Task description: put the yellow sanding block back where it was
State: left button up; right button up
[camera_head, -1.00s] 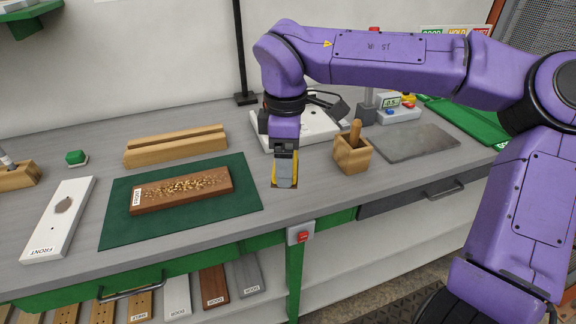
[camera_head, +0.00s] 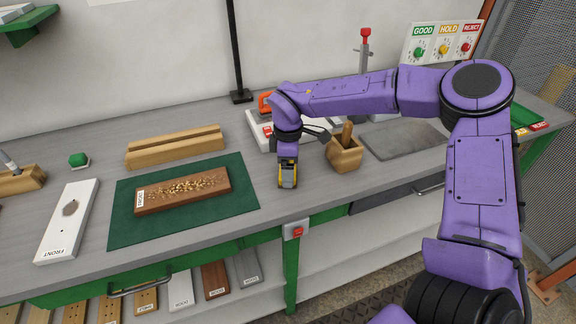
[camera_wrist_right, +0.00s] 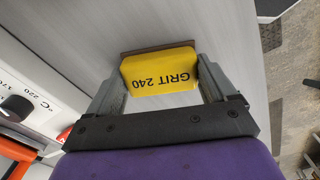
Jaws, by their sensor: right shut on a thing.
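The yellow sanding block (camera_wrist_right: 160,72), lettered GRIT 240 and with a brown pad edge at its far side, sits between the fingers of my right gripper (camera_wrist_right: 160,85) in the right wrist view. In the head view my right gripper (camera_head: 288,180) points down at the grey bench, right of the green mat, and is shut on the block. Only a little yellow shows there, and I cannot tell whether the block touches the bench. My left gripper is not in view.
A brown board (camera_head: 183,190) with sawdust lies on the green mat (camera_head: 130,228). A white board (camera_head: 68,222) labelled FRONT lies at the left.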

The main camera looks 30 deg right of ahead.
jog(key=shift+f, duration=0.15)
jog(key=o, duration=0.8)
jog(key=shift+c, duration=0.2)
jog(key=shift+r, duration=0.4)
notch_tip(320, 180, up, 12)
jog(key=b, duration=0.1)
jog(key=shift+f+b, duration=0.2)
jog(key=shift+b, duration=0.1)
